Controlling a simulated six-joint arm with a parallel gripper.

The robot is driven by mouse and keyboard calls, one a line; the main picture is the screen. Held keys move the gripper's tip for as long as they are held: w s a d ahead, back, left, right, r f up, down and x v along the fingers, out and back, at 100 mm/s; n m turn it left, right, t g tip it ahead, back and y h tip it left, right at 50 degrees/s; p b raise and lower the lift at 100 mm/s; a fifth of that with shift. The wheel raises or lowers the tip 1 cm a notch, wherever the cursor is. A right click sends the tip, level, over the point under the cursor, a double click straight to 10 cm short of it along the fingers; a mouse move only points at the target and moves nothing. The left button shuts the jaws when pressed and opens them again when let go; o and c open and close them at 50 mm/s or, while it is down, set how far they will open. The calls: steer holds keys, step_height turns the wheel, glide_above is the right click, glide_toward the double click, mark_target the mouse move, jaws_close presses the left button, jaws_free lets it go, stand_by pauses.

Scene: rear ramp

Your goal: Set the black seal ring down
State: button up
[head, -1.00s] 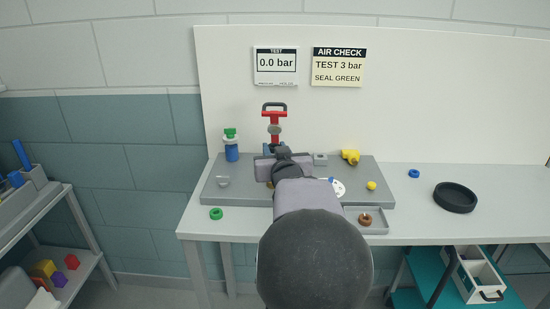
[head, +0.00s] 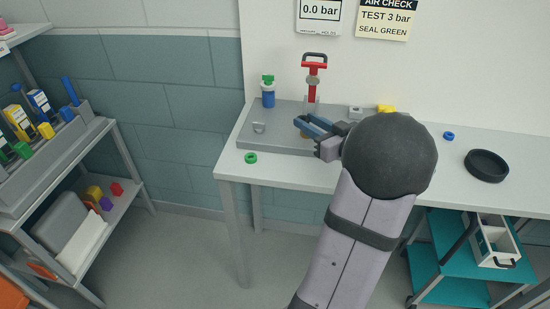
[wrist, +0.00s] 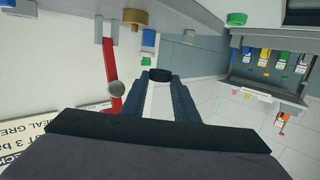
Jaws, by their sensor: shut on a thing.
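My gripper (wrist: 160,84) is shut on the black seal ring (wrist: 160,75), which sits between the fingertips in the wrist view. In the head view my gripper (head: 302,121) points left, over the grey base plate (head: 252,137) on the bench. The ring cannot be made out there. From these views I cannot tell its exact height above the plate.
A red-handled fixture (head: 314,70) and a blue bottle with a green top (head: 268,92) stand at the plate's back. A green ring (head: 250,158) lies at the bench's front edge. A blue ring (head: 448,135) and black dish (head: 487,166) are on the right. The gauge (head: 319,10) reads 0.0 bar.

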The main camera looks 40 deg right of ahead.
mark_target(303, 173)
steer(key=s+a+f+n+y, duration=0.1)
steer(key=s+a+n+y, duration=0.1)
steer(key=s+a+y, duration=0.15)
steer(key=shift+a+f, duration=0.2)
steer(key=shift+f, duration=5)
steer(key=shift+f, duration=0.2)
steer(key=o, duration=1)
steer(key=shift+r, duration=0.1)
steer(key=shift+r, duration=0.15)
steer(key=v, duration=1.2)
steer(key=shift+a+r+b, duration=0.1)
steer(key=shift+b, duration=0.2)
